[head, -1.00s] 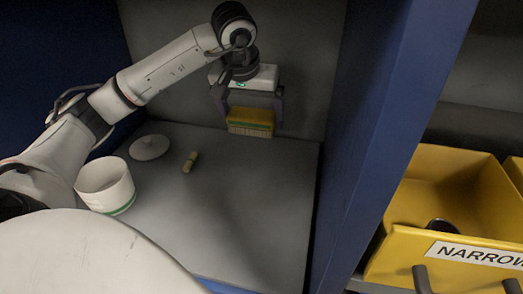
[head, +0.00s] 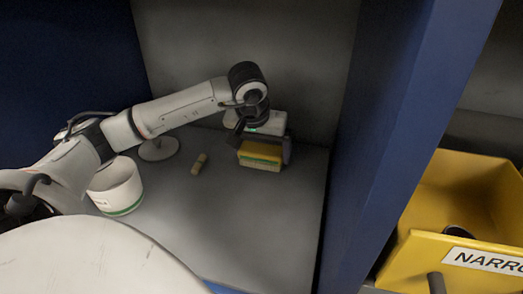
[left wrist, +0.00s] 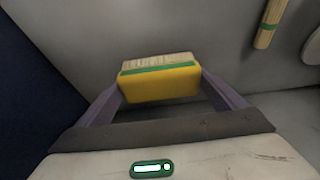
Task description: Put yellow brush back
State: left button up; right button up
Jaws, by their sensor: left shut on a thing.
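The yellow brush (head: 260,155) has a yellow block, a green stripe and pale bristles. My left gripper (head: 262,150) is shut on it, one finger at each end, over the back right of the grey shelf. In the left wrist view the brush (left wrist: 160,80) sits between the two fingertips (left wrist: 160,84). I cannot tell whether the bristles touch the shelf. My right gripper is not in view.
On the grey shelf (head: 240,215) are a white tub with a green band (head: 118,188), a round white lid-like piece (head: 158,150) and a small wooden piece (head: 199,164). A blue upright (head: 385,130) separates the shelf from a yellow bin (head: 425,265). The shelf's middle front is clear.

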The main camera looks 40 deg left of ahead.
pick_arm(q)
jog(key=o, duration=0.9)
jog(key=shift+f, duration=0.1)
jog(key=shift+r, duration=0.25)
jog(key=p+v, duration=0.1)
jog(key=v, duration=1.1)
jog(key=shift+f, duration=0.1)
